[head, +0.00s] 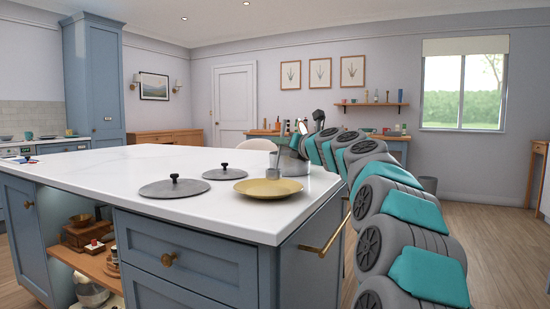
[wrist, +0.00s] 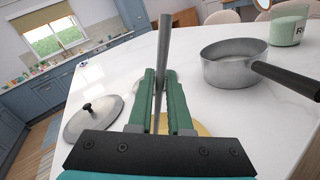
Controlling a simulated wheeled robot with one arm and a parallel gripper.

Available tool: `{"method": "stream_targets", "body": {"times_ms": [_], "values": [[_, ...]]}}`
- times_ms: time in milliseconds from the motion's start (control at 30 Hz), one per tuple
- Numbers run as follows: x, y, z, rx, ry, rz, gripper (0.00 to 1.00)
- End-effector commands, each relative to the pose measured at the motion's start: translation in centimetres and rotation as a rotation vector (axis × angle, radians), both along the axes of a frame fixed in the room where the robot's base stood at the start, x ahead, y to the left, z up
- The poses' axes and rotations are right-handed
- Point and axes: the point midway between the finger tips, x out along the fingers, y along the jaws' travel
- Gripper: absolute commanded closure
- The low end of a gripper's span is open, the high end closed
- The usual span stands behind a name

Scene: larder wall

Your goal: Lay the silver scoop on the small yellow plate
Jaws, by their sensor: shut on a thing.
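The silver scoop (wrist: 164,45) is a grey metal rod-like shape in the wrist view, standing up between the green fingers of my gripper (wrist: 160,74). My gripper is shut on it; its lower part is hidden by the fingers. The small yellow plate (head: 268,188) lies empty on the white counter near its front right edge. In the wrist view a strip of the plate (wrist: 203,129) shows behind and below the fingers. In the head view my gripper is beyond the plate, and the scoop is hard to make out there.
Two grey lids with black knobs (head: 174,188) (head: 226,174) lie left of the plate. A grey saucepan (wrist: 232,66) with a dark handle stands near my gripper, with a pale green jar (wrist: 290,24) behind it. The counter (head: 130,165) is otherwise largely clear on the left.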

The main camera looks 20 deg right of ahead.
Motion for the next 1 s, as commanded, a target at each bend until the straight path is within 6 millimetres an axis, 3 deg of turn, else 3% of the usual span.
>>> {"method": "stream_targets", "body": {"times_ms": [200, 533, 867, 900, 1000], "values": [[1.9, 1.1, -0.2, 0.0, 0.0, 0.001, 1.0], [1.9, 1.2, -3.7, 0.002, -0.001, 0.002, 1.0], [2.0, 1.2, -3.8, 0.001, 0.0, 0.002, 1.0], [2.0, 1.2, -3.9, 0.001, 0.0, 0.002, 0.82], [2.0, 1.2, -3.9, 0.0, 0.001, 0.001, 0.7]]}}
